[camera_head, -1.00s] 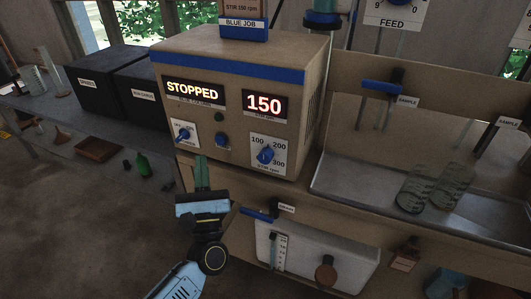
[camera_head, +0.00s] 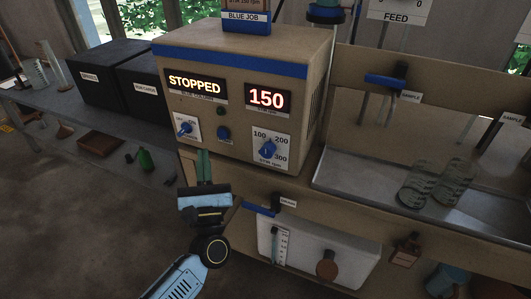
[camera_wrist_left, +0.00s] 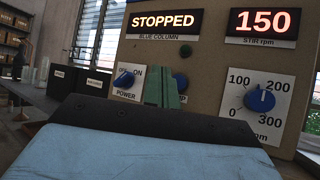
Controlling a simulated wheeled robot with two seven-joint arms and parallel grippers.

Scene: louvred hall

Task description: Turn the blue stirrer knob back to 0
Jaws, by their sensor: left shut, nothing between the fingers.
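The blue stirrer knob (camera_head: 268,148) is on a white dial plate marked 100, 200 and 300 at the lower right of the tan control box (camera_head: 225,125). It also shows in the left wrist view (camera_wrist_left: 260,99), its pale pointer aimed up, between 100 and 200. My right gripper is not in view.
A blue power knob (camera_head: 185,128) and a pump knob (camera_head: 223,133) sit left of the stirrer knob. A blue-handled drain valve (camera_head: 260,210) sticks out below the box. A metal tray (camera_head: 340,190) with glassware lies at right.

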